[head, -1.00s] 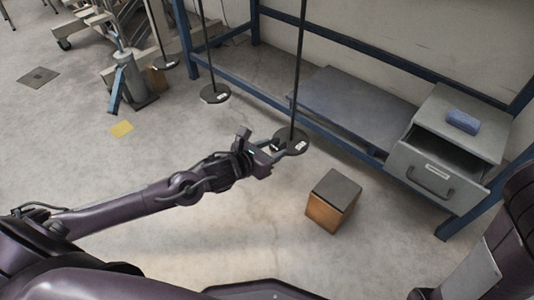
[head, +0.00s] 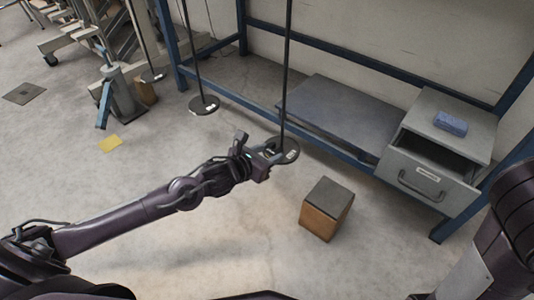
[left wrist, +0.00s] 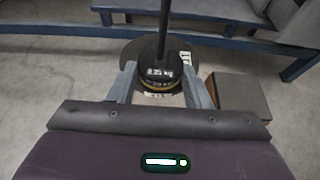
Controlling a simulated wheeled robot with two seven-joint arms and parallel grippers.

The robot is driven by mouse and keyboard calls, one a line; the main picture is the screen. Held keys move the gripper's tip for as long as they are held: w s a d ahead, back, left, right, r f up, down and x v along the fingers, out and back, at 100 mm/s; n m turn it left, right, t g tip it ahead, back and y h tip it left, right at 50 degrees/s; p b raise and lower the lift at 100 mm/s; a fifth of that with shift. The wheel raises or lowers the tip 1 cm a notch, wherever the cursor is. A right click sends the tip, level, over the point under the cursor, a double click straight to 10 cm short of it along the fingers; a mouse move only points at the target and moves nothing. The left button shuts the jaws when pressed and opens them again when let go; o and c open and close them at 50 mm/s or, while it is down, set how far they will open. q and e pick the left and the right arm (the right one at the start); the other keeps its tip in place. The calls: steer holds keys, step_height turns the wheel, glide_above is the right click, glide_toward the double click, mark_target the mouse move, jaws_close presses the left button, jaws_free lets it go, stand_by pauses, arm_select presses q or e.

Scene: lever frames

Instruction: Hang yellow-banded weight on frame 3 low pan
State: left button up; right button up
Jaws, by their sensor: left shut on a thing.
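My left gripper (head: 267,150) is shut on the yellow-banded weight, a dark disc weight (left wrist: 160,74) with a thin yellow band low on its side. In the left wrist view it sits between the two fingers. It overlaps the foot of a thin dark rod, directly over a round black pan (head: 290,153) with a white label; that pan also shows in the left wrist view (left wrist: 133,52). I cannot tell whether the weight touches the pan or surrounds the rod. In the head view the weight is mostly hidden by the fingers. My right gripper is out of view.
Two more hanging pans, a middle one (head: 204,107) and a farther one (head: 153,76), are to the left. A wooden box with dark top (head: 327,208) stands right of my gripper. A blue frame (head: 350,155) and grey drawer unit (head: 432,170) are behind.

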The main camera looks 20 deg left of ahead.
mark_target(272, 150)
arm_select(q)
steer(key=shift+w+d, duration=0.1)
steer(key=shift+w, duration=0.15)
steer(key=shift+w+d+b, duration=0.25)
steer(key=shift+w+b, duration=0.1)
steer(key=shift+w, duration=0.4)
steer(key=shift+w+d, duration=0.25)
steer(key=shift+w, duration=0.4)
stand_by(0.5)
steer(key=shift+f+b, duration=0.35)
steer(key=shift+b, duration=0.15)
stand_by(0.4)
steer(key=o, duration=1.1)
steer(key=shift+p+v, duration=2.1)
steer(key=shift+v, duration=1.45)
